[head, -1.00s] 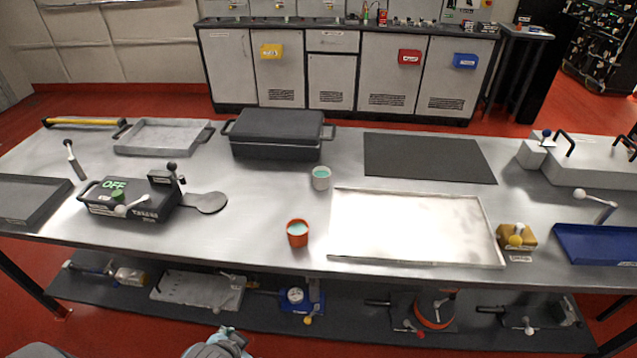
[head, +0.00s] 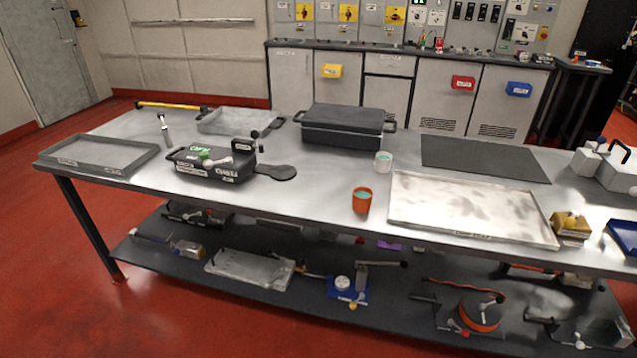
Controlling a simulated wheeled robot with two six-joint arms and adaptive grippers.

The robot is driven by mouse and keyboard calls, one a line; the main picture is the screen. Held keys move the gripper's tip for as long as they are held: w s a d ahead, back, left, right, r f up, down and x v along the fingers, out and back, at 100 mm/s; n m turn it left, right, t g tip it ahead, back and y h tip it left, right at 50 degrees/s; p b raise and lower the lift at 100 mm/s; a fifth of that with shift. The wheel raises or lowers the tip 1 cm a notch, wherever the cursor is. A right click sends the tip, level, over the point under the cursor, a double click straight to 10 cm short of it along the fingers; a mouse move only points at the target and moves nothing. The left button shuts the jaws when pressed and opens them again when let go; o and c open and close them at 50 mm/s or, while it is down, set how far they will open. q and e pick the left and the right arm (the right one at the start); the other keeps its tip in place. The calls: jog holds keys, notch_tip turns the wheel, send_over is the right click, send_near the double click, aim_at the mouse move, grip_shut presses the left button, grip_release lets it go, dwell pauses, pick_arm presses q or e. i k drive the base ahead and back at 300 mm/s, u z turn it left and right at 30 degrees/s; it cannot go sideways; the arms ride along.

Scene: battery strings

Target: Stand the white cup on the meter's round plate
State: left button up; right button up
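The white cup (head: 383,161) stands upright on the metal table, right of centre, with a teal-green inside. The meter (head: 215,164) is a dark box with a green display, a white lever and a post, left of centre on the same table. Its round plate (head: 275,172) is a flat dark disc that sticks out from the meter's right side and is bare. An orange cup (head: 362,200), also teal-green inside, stands between the plate and the white tray, nearer the front edge. Neither of my grippers shows in the head view.
A shallow white tray (head: 474,235) lies right of the cups. A black case (head: 344,130) and a dark mat (head: 484,151) lie behind. A grey tray (head: 98,137) is at the left end. The lower shelf (head: 390,318) holds tools. Red floor is clear in front.

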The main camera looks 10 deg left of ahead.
aim_at(283, 173)
jog(key=z, duration=0.05)
jog(key=k, duration=0.4)
jog(key=u, duration=1.3)
jog(key=i, duration=1)
jog(key=z, duration=0.6)
jog(key=i, duration=0.75)
jog(key=z, duration=0.6)
